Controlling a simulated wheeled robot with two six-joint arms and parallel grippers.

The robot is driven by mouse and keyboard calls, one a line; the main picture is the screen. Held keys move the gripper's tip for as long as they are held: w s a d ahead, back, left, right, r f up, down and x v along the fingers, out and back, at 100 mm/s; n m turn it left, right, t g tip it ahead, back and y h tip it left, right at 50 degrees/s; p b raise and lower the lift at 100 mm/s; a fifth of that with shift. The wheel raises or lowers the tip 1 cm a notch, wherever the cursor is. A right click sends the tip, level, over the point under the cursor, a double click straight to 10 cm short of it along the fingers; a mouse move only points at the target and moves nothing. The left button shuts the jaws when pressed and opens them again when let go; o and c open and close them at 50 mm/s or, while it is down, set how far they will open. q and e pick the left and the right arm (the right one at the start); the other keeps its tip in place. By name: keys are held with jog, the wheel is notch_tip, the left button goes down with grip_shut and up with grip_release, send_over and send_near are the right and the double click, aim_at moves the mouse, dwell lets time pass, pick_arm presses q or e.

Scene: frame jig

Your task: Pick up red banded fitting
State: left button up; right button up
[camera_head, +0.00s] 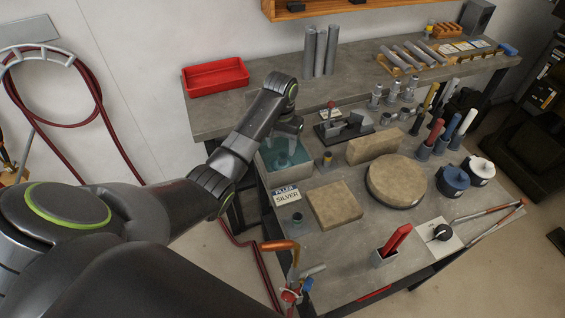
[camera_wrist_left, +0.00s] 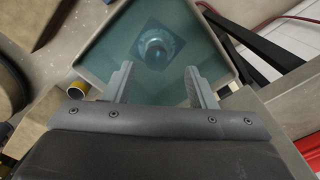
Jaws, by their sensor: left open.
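My left gripper (camera_head: 287,146) reaches over the basin (camera_head: 258,170) of teal liquid at the bench's left edge. In the left wrist view, its two fingers (camera_wrist_left: 159,80) are apart with nothing between them. Beyond the fingertips, a round metallic fitting (camera_wrist_left: 153,47) shows in the liquid on a darker square patch. The liquid tints it blue, so I cannot tell whether it has a red band. The gripper and arm hide part of the basin in the head view. My right gripper is not in view.
A short yellow-topped piece (camera_head: 326,161) stands just right of the basin; it also shows in the left wrist view (camera_wrist_left: 80,88). A SILVER label (camera_head: 286,196), a tan square block (camera_head: 335,204) and a round tan block (camera_head: 396,180) are nearby. A red tray (camera_head: 215,77) sits behind.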

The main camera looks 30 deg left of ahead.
aim_at(283, 155)
pick_arm(q)
jog(key=shift+d+f+p, duration=0.15)
jog(key=shift+f+p, duration=0.2)
jog(key=shift+f, duration=1)
jog(key=shift+d+f+p, duration=0.1)
jog(key=shift+f+p, duration=0.2)
jog(key=shift+f, duration=1)
grip_shut()
